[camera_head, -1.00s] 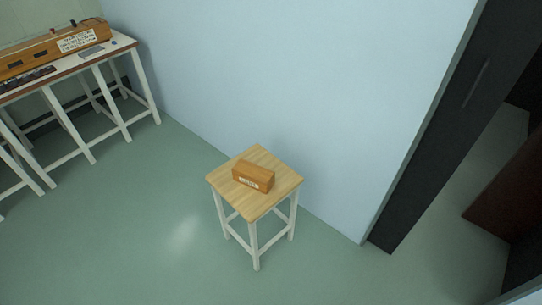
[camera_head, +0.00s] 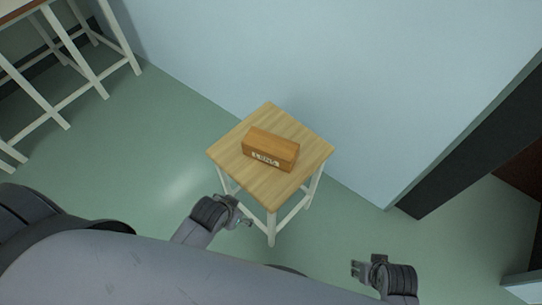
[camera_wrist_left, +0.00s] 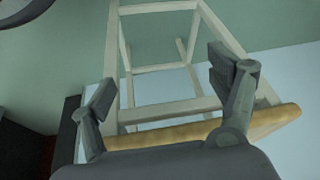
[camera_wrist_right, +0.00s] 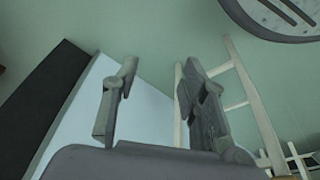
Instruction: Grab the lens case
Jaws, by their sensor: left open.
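The lens case (camera_head: 270,146) is a brown wooden block-shaped box with a white label on its near side. It lies on the square wooden top of a stool (camera_head: 262,186) in the head view. My left gripper (camera_head: 243,222) is open and empty, low in front of the stool and apart from the case. The left wrist view shows its spread fingers (camera_wrist_left: 162,82) before the stool's legs and seat edge. My right gripper (camera_head: 357,269) is open and empty, further right and nearer to me; its fingers show in the right wrist view (camera_wrist_right: 160,68). Neither wrist view shows the case.
A pale blue wall (camera_head: 330,70) stands close behind the stool. A dark door frame (camera_head: 470,150) is at the right. A white-legged bench (camera_head: 75,50) stands at the upper left. Green floor (camera_head: 130,150) is clear left of the stool.

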